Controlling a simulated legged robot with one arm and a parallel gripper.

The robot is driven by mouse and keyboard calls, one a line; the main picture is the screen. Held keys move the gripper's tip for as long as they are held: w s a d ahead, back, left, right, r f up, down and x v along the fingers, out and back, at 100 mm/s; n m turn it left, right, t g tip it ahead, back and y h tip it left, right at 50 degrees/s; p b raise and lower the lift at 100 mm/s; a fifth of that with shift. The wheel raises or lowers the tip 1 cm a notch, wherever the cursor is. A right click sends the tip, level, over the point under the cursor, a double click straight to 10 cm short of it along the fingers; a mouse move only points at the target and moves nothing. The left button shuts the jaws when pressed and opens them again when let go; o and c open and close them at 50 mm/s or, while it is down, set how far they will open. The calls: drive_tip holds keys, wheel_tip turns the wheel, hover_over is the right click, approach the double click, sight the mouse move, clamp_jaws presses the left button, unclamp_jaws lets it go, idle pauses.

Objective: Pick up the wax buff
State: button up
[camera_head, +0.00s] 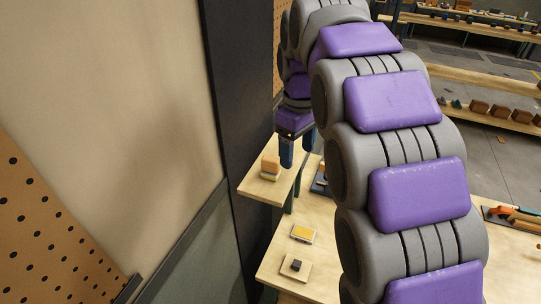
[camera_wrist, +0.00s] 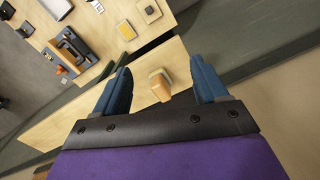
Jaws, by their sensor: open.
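A small block with an orange-brown body and a pale layer, which looks like the wax buff (camera_head: 270,168), rests on a small raised wooden shelf (camera_head: 258,190). In the wrist view the wax buff (camera_wrist: 160,86) appears between my two blue fingers, with visible gaps on both sides. My gripper (camera_head: 296,152) is open and empty. In the head view it is to the right of the wax buff and a little higher in the picture. The wrist view shows its fingers (camera_wrist: 160,72) spread wide. How far they are above the block is hard to tell.
A lower wooden bench holds a yellow-topped box (camera_head: 303,233) and a dark block on a light square (camera_head: 295,266). A dark post (camera_head: 240,120) and wall stand close left of the shelf. A blue-grey tool tray (camera_wrist: 72,48) lies on the bench.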

sight(270, 158)
drive_tip(key=w+a+r+n+p, duration=0.4)
drive_tip(key=w+a+r, duration=0.1)
drive_tip(key=w+a, duration=0.2)
drive_tip(key=f, duration=1.2)
drive_tip(key=shift+w+d, duration=0.1)
drive_tip(key=shift+d, duration=0.1)
drive_tip(key=shift+d+f+p, duration=0.15)
drive_tip(key=shift+f+p, duration=0.25)
drive_tip(key=shift+f, duration=2.3)
drive_tip(key=shift+c, duration=0.4)
drive_tip(key=c, duration=1.2)
drive_tip(key=shift+o, duration=0.2)
drive_tip(key=shift+r, duration=0.15)
